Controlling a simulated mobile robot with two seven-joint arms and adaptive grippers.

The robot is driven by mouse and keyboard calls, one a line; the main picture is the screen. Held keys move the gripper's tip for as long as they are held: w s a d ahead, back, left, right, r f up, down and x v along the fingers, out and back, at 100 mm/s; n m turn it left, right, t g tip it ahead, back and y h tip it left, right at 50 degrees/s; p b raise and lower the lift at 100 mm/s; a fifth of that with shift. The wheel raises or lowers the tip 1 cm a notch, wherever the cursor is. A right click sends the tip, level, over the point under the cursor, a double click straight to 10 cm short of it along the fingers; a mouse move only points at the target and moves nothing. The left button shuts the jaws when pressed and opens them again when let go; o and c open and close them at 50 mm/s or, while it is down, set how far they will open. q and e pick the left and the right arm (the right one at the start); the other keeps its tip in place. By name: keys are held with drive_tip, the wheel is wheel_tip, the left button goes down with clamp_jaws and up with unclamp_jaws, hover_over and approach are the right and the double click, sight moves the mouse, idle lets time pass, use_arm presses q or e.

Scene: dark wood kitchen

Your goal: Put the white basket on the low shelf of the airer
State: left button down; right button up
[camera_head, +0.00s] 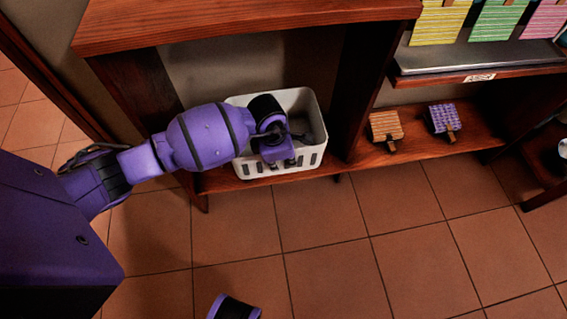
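The white basket (308,108) stands upright on a low wooden shelf (228,181) near the floor, inside an open compartment. It has slotted sides and an open top. My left arm reaches in from the left, and my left gripper (290,158) is at the basket, over its opening and front wall. The fingers are small and dark against the basket, so I cannot tell whether they are open or shut on the rim. Part of the basket's left and front is hidden behind the arm. A purple piece of my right arm shows at the bottom edge, but its gripper is out of view.
Right of a dark upright panel (362,75), an orange block (385,126) and a purple block (443,118) sit on the low shelf. Above them is a grey surface (480,55) with coloured striped items. A wooden top (240,22) overhangs the basket. The tiled floor (400,250) in front is clear.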

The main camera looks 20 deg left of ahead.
use_arm(q)
drive_tip(key=w+f, duration=0.1)
drive_tip(key=w+f+b, duration=0.1)
drive_tip(key=a+f, duration=0.1)
drive_tip(key=f, duration=0.1)
drive_tip(key=shift+w+f+b, duration=0.1)
drive_tip(key=shift+w+b, duration=0.3)
drive_tip(key=shift+w+a+f, duration=0.15)
drive_tip(key=shift+w+f, duration=0.1)
drive_tip(key=f, duration=0.1)
drive_tip(key=f+b, duration=0.2)
drive_tip(key=shift+w+a+f, duration=0.1)
drive_tip(key=shift+w+f, duration=0.1)
drive_tip(key=shift+w, duration=0.05)
drive_tip(key=shift+f, duration=0.2)
drive_tip(key=shift+r, duration=0.15)
use_arm(e)
drive_tip(key=shift+n, duration=0.3)
drive_tip(key=f, duration=0.4)
drive_tip(key=shift+w, duration=0.3)
use_arm(q)
drive_tip(key=shift+f, duration=0.2)
drive_tip(key=c, duration=2)
unclamp_jaws()
use_arm(e)
drive_tip(key=shift+s+f, duration=0.1)
drive_tip(key=shift+s, duration=0.05)
